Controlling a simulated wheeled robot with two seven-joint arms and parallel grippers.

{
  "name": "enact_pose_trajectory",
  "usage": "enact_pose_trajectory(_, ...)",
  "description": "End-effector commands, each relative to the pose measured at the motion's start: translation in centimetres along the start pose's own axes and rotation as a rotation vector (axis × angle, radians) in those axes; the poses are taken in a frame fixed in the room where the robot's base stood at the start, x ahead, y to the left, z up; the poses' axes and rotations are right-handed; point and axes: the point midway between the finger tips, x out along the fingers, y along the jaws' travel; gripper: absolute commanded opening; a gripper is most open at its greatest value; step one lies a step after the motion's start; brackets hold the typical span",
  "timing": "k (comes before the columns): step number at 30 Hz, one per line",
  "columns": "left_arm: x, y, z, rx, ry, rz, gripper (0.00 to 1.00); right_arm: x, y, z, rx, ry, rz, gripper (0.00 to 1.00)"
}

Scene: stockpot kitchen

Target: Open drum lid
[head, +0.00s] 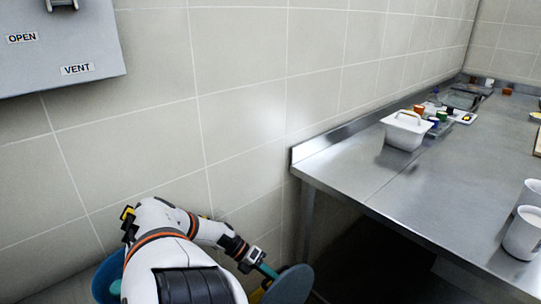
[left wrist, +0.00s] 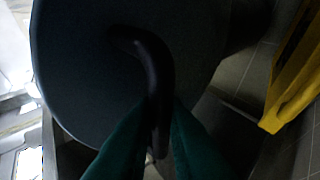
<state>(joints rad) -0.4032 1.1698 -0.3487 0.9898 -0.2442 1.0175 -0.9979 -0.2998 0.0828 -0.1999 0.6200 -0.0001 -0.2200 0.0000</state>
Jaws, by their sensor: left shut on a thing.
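The drum lid (head: 290,285) is a dark grey-blue disc at the bottom of the head view, right of my left gripper (head: 267,270). In the left wrist view the lid (left wrist: 85,75) fills much of the picture as a dark round plate with a curved dark handle (left wrist: 157,75). The teal fingers of my left gripper (left wrist: 158,140) are shut on this handle. In the head view the lid looks steeply tilted. A blue rounded thing (head: 104,278) shows partly behind my arm at the lower left; I cannot tell whether it is the drum. My right gripper is not in view.
A steel counter (head: 400,185) runs along the wall at right, its near corner close to the lid. It bears a white lidded tub (head: 404,133) and white cups (head: 523,232). A grey wall box (head: 60,45) is at upper left. Something yellow (left wrist: 295,75) hangs beside the lid.

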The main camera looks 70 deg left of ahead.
Motion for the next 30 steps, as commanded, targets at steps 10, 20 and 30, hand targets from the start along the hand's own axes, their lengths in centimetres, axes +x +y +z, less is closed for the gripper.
enact_pose_trajectory(10, 0.4, -0.4, 1.0, -0.008, -0.014, -0.004, 0.34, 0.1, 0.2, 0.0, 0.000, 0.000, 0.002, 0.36)
enact_pose_trajectory(20, -0.1, 0.3, 0.5, -0.004, -0.010, -0.002, 0.34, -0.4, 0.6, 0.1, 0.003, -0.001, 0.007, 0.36)
enact_pose_trajectory(30, -3.8, 5.3, -1.0, -0.005, -0.014, -0.003, 0.34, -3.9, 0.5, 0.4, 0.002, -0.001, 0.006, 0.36)
